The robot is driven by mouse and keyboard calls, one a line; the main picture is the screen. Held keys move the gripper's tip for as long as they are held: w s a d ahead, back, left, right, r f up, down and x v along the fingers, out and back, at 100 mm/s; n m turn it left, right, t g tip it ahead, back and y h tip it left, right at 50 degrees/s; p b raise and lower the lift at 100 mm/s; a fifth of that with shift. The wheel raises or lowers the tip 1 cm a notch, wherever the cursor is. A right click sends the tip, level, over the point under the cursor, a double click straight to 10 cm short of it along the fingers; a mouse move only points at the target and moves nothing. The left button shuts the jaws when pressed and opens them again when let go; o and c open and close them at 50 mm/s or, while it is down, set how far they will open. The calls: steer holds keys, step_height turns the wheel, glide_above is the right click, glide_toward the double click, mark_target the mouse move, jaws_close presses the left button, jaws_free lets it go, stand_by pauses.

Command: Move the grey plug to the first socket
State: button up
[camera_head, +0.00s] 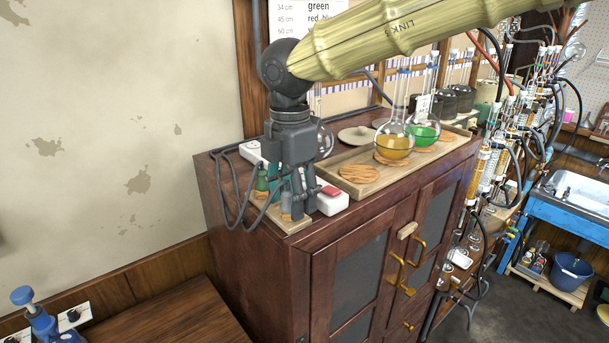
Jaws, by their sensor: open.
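My gripper (302,212) points down over the near left corner of the dark wooden cabinet top, its fingers apart. A white power strip (334,205) with a red switch (329,191) lies behind it. The strip's far left end (250,149) shows past the gripper, but its middle and most sockets are hidden. Small green pieces (262,183) and a grey piece (286,204), perhaps the grey plug, stand on a small wooden board (291,226) just left of the fingers. Dark cables loop there. I cannot tell whether the fingers touch the grey piece.
A wooden tray (375,187) behind holds a yellow-liquid flask (394,146), a green-liquid flask (425,133) and cork mats. Dark cables (232,190) hang over the cabinet's left edge. Glassware on a rack (495,150) stands at right. The cabinet front (345,285) has brass handles.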

steer(key=shift+w+a, duration=0.2)
steer(key=shift+c, duration=0.2)
jaws_close()
steer(key=shift+r+p, duration=0.2)
steer(key=shift+p, duration=0.1)
steer(key=shift+r+p, duration=2.35)
steer(key=shift+r, duration=0.4)
steer(key=shift+r, duration=0.1)
